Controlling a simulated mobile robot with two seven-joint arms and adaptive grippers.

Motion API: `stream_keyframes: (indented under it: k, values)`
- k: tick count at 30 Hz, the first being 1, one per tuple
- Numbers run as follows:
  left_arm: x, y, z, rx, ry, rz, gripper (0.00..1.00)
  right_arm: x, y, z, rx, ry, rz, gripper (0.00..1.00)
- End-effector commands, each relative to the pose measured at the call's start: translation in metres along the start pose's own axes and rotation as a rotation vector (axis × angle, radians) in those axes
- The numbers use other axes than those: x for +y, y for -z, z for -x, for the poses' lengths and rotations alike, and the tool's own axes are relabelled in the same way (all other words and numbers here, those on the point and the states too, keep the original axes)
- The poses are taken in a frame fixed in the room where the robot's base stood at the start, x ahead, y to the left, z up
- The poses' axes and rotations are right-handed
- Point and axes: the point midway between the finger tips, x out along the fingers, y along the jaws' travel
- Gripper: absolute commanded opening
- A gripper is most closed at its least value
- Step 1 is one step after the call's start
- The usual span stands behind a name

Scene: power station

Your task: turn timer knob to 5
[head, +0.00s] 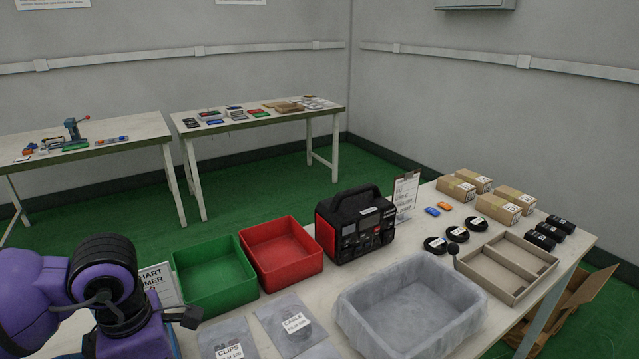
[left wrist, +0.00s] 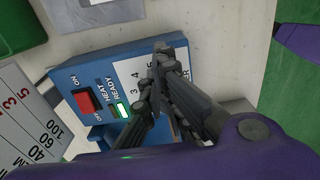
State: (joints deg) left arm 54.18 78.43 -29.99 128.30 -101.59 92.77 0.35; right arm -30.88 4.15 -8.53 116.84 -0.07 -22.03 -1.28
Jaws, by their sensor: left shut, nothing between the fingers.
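The blue timer box (left wrist: 75,75) is in the left wrist view. In the head view my purple left arm covers the timer's area at the lower left. My right gripper is not in view.
A green bin (head: 214,272), a red bin (head: 281,253) and a black power station (head: 355,225) stand on the table. A grey tub (head: 375,335) is in front. A chart sign (head: 158,283) stands beside my left arm. A ruled scale card (left wrist: 30,120) lies by the timer.

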Motion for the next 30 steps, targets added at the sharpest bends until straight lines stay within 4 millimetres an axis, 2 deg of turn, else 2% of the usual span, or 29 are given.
stream_keyframes:
  k: [15,24,30]
  values:
    - [-0.002,0.004,0.002,0.01,-0.003,0.001,0.0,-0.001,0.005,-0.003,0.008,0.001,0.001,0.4]
    - [-0.005,-0.004,0.002,0.007,-0.002,0.0,0.0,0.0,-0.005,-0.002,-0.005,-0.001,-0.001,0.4]
    - [-0.005,-0.005,0.014,0.002,-0.006,0.0,0.0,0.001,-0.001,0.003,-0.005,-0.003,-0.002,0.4]
